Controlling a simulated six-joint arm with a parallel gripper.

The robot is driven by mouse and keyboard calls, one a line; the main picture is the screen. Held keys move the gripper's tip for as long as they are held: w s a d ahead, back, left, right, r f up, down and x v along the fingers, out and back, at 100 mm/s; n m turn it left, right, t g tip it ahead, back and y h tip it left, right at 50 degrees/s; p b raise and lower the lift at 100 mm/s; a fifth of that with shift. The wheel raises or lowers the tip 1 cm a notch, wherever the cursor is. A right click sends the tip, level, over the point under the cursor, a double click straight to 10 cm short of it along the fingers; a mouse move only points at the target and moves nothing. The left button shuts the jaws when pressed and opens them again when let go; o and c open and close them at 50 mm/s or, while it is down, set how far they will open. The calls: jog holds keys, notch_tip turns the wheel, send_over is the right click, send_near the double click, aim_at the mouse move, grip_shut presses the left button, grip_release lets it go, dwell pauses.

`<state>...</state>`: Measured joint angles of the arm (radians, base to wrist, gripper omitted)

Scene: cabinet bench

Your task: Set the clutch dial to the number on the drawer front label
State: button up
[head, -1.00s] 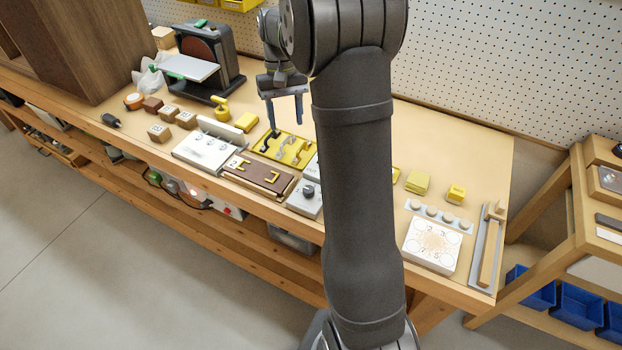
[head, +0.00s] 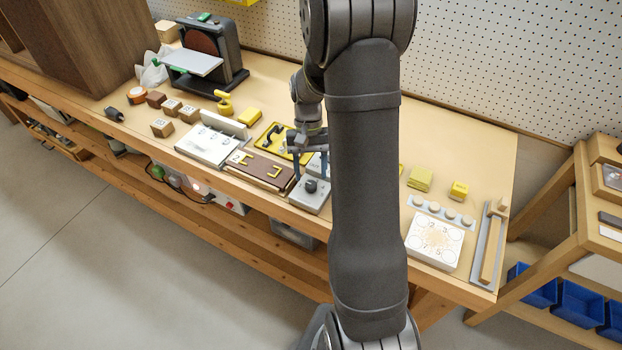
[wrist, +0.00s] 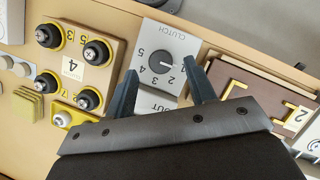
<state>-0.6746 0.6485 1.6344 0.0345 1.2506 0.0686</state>
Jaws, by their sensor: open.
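The clutch dial is a dark round knob (wrist: 161,63) on a grey plate marked CLUTCH (wrist: 178,42), with numbers 1 to 5 around it. It also shows in the head view (head: 311,186). A light mark on the knob seems to point toward the 1 side; the exact number is hard to tell. A brown panel with yellow handle-like pieces (wrist: 249,88) bears a white label reading 2 (wrist: 297,117). My gripper (wrist: 160,67) is open and empty, its fingers to either side of the dial in the wrist view. In the head view my gripper (head: 311,172) hangs over the dial plate.
A grey OUT plate (wrist: 156,104) sits between my fingers. A white box (head: 215,140) and a yellow tray (head: 283,138) stand near the brown panel.

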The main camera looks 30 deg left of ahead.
aim_at(311, 184)
jog(key=shift+x, duration=1.6)
jog(key=c, duration=1)
jog(key=shift+o, duration=0.2)
jog(key=shift+m, duration=0.3)
jog(key=m+y, duration=0.1)
jog(key=m, duration=0.2)
jog(key=shift+w+d+m+g, duration=0.1)
jog(key=shift+m+g, duration=0.2)
jog(key=m+y, duration=0.2)
jog(key=m, duration=0.2)
jog(key=shift+m, duration=0.3)
